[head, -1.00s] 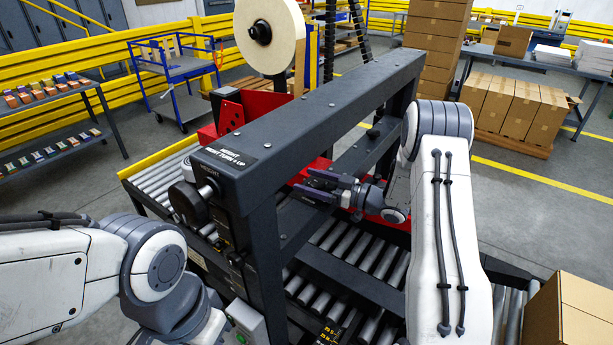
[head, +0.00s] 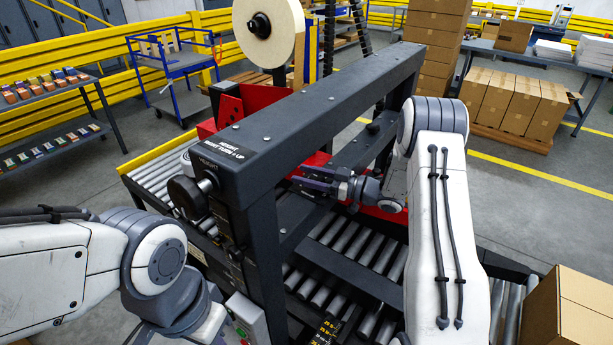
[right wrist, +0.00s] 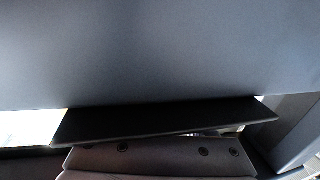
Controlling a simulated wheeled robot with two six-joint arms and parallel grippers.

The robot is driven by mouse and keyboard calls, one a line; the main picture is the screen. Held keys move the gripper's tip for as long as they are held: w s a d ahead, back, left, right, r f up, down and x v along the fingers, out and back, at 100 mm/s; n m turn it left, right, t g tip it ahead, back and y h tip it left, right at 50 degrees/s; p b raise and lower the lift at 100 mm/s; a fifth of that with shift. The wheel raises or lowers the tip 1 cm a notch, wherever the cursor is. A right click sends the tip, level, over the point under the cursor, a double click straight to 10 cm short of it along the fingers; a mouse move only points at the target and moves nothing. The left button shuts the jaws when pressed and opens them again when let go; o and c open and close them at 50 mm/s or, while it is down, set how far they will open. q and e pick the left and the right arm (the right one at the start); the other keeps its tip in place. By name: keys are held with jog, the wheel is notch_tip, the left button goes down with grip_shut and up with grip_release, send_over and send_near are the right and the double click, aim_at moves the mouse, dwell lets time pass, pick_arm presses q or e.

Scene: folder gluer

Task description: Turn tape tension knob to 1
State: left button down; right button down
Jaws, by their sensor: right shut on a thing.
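My right gripper (head: 318,180) reaches in from the right below the dark top beam (head: 300,98) of the folder gluer. Its purple-grey fingers point left, with their tips by the beam's lower side and the red part behind it. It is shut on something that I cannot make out. I cannot pick out a tape tension knob or its scale in either view. The right wrist view is filled by a plain blue-grey surface (right wrist: 160,50), with a dark strip (right wrist: 160,122) below it. My left gripper is outside the picture; only its arm shows at lower left.
The tape roll (head: 270,32) stands behind. Rollers (head: 345,235) lie under the beam. A cardboard box (head: 575,310) is at lower right.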

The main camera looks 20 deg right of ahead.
jog(key=n+g+y+b, duration=0.1)
jog(key=g, duration=0.1)
jog(key=n+g+y+b, duration=0.1)
jog(key=n+g, duration=0.1)
jog(key=s+n+g+y+b, duration=0.1)
jog(key=g, duration=0.1)
jog(key=shift+a+f, duration=0.15)
jog(key=shift+a, duration=0.1)
jog(key=shift+s+n+g+y+b, duration=0.25)
jog(key=shift+n+g+y+b, duration=0.35)
jog(key=shift+n+g, duration=0.75)
jog(key=shift+r+g, duration=0.2)
jog(key=shift+g, duration=0.35)
jog(key=shift+c, duration=1.3)
grip_release()
